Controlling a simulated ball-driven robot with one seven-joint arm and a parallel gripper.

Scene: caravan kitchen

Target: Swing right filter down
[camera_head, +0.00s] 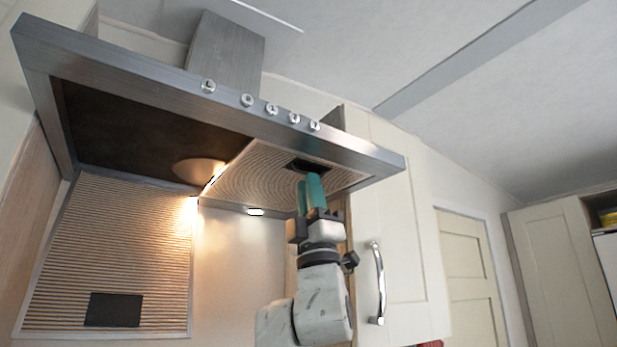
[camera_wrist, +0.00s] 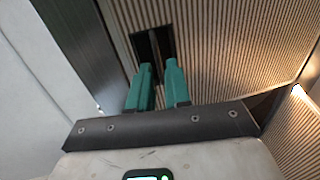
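The right filter (camera_head: 262,176) is a ribbed panel lying in the underside of the range hood (camera_head: 150,75). It has a dark handle recess (camera_head: 308,165) near its right end. The filter fills much of the wrist view (camera_wrist: 240,40), with the dark recess (camera_wrist: 153,45) just beyond my fingertips. My gripper (camera_head: 311,178) has teal fingers pointing up at the recess from below. In the wrist view the fingers (camera_wrist: 158,66) stand a little apart with nothing between them. I cannot tell if the tips touch the filter.
The left filter (camera_head: 110,250) hangs down on the left, with a dark patch (camera_head: 113,310) near its low end. The hood's left opening is bare and dark. A cupboard door with a chrome handle (camera_head: 377,283) stands right of my arm. Round buttons (camera_head: 248,100) line the hood's front.

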